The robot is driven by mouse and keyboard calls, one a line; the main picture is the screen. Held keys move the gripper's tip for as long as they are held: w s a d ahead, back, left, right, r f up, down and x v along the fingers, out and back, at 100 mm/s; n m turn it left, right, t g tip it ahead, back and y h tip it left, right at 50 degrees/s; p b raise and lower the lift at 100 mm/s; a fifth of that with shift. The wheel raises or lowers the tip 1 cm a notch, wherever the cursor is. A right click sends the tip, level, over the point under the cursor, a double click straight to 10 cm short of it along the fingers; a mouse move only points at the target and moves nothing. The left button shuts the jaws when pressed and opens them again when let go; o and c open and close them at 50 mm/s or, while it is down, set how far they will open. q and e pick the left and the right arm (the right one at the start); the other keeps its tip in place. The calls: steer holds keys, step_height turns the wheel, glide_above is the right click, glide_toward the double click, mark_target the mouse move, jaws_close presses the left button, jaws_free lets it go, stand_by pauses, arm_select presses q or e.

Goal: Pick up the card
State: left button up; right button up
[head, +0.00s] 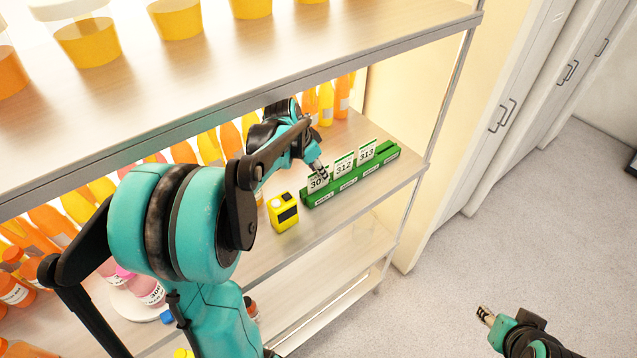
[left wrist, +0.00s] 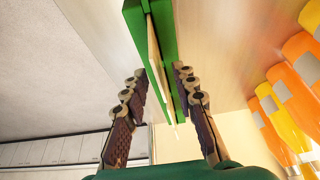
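Three white cards with green edges stand upright in a green holder (head: 362,181) on the middle shelf. The left card (head: 316,183) reads "30" with its last digit covered by my left gripper; the others are card 312 (head: 344,166) and card 313 (head: 367,153). My left gripper (head: 320,170) is at the left card. In the left wrist view, its two fingers (left wrist: 160,98) are apart, on either side of a thin edge above the green holder (left wrist: 140,14). No contact is clear. My right gripper (head: 485,315) is low at the right, over the floor, away from the shelf.
A yellow box-shaped item (head: 283,212) with a dark face stands left of the holder. Orange and yellow bottles (head: 326,104) line the shelf's back. The upper shelf board (head: 250,75) hangs above my left arm. Open floor (head: 540,210) lies to the right.

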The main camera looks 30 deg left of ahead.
mark_target(318, 184)
arm_select(q)
steer(key=x, duration=0.4)
steer(key=shift+f, duration=0.2)
jaws_close()
steer(key=shift+r, duration=0.1)
